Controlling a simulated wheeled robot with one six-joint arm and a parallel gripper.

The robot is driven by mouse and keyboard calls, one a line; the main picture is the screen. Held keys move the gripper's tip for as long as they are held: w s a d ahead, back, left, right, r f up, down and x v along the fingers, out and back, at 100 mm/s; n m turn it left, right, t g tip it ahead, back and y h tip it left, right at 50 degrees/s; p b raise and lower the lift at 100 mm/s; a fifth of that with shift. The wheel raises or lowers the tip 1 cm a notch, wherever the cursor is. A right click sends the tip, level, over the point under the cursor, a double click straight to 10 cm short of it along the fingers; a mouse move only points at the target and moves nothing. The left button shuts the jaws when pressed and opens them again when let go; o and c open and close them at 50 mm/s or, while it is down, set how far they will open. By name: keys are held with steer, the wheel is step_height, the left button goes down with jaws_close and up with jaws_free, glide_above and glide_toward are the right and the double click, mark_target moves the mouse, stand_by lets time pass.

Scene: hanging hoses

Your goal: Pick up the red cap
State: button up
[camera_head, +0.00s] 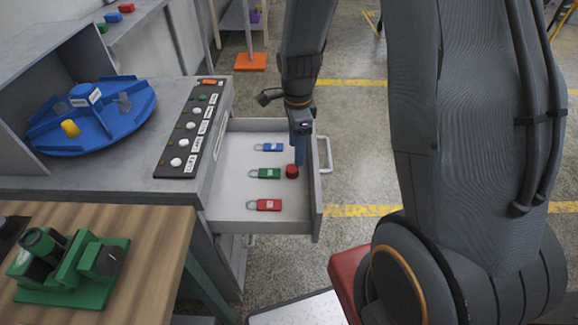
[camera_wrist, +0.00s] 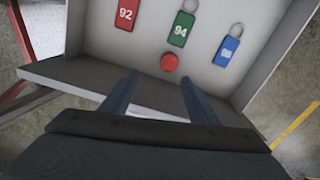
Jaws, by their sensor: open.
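The red cap (camera_head: 292,171) is a small round piece lying in the open drawer, close to its front wall. In the wrist view the red cap (camera_wrist: 170,62) lies beyond the fingertips, between their lines and a little nearer the right one. My gripper (camera_head: 300,160) points down over the front part of the drawer, close to the cap. In the wrist view its two blue fingers (camera_wrist: 158,76) are apart with nothing between them. The cap is fully visible there and the fingers do not appear to touch it.
The grey drawer (camera_head: 235,205) also holds blue (camera_head: 272,147), green (camera_head: 268,173) and red (camera_head: 268,205) padlock tags. A button panel (camera_head: 195,130) and a blue round tray (camera_head: 90,135) are on the cabinet to the left.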

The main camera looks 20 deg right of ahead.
mark_target(292, 168)
steer(key=shift+w+f+m+b, duration=0.25)
steer(key=shift+w+f, duration=0.2)
steer(key=shift+f, duration=0.15)
steer(key=shift+w+f+m+b, duration=0.1)
steer(key=shift+w+f+m, duration=0.15)
steer(key=shift+w+f, duration=0.3)
steer(key=shift+f, duration=0.4)
step_height(292, 168, down, 2)
steer(key=shift+f, duration=0.1)
steer(key=shift+a+f, duration=0.2)
steer(key=shift+f, duration=2.15)
steer(key=c, duration=1.1)
steer(key=shift+r, duration=0.1)
